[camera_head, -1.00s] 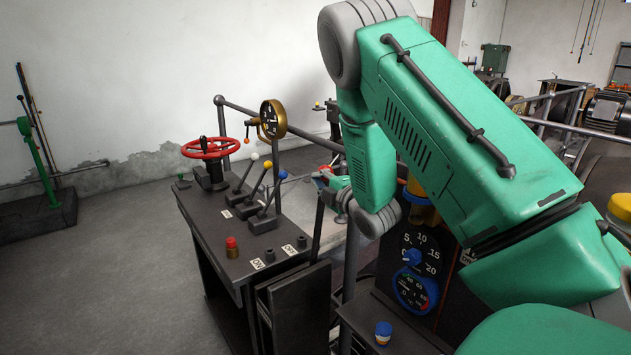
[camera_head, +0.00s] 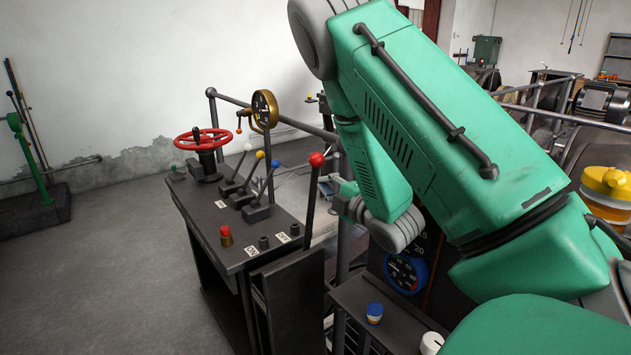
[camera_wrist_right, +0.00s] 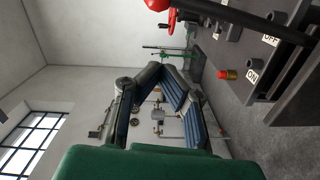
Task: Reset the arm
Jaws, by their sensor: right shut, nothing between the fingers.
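My right arm, green with grey joints, fills the right half of the head view. My right gripper (camera_head: 328,186) is partly hidden behind its own wrist there, close to the right of the tall red-knobbed lever (camera_head: 316,160). In the right wrist view the gripper (camera_wrist_right: 158,76) shows its dark, blue-padded fingers, shut with nothing held. The red knob (camera_wrist_right: 158,4) is at the top edge of that view, apart from the fingers. My left gripper is not in view.
A blue-capped knob (camera_head: 374,312) sits on the lower panel. Open floor lies left of the desk.

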